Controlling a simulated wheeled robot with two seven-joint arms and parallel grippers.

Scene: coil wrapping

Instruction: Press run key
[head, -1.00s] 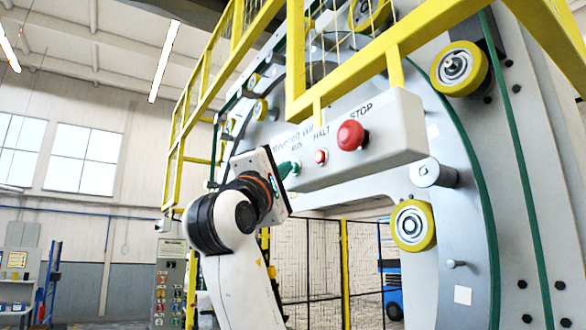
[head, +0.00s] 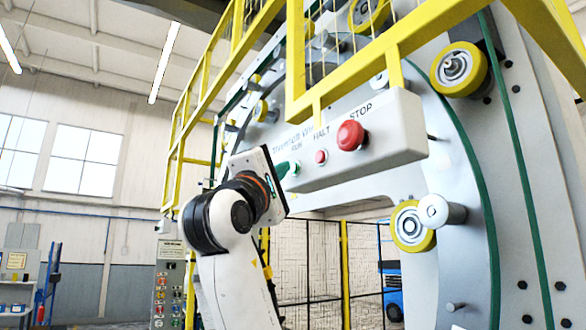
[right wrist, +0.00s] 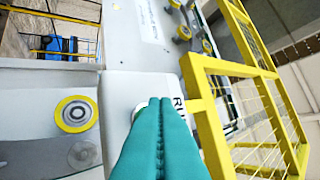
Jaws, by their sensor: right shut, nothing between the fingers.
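The grey control box (head: 385,150) on the wrapping machine carries a row of labelled buttons. The run key (head: 295,168) is the small pale-green button at its left end, under the lettering RUN. My right gripper (head: 283,170) is at the left of this key, its teal fingertips close to it; I cannot tell whether they touch. In the right wrist view the teal fingers (right wrist: 162,140) are shut together and empty, and they hide most of the key. A small red HALT button (head: 321,156) and a large red STOP button (head: 351,135) sit further right. My left gripper is not in view.
Yellow guard rails (head: 350,60) run above the control box. The large grey ring (head: 465,220) with yellow-rimmed rollers (head: 408,228) stands behind and right of it. A push-button cabinet (head: 168,285) stands at the lower left. Open space lies left of my arm.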

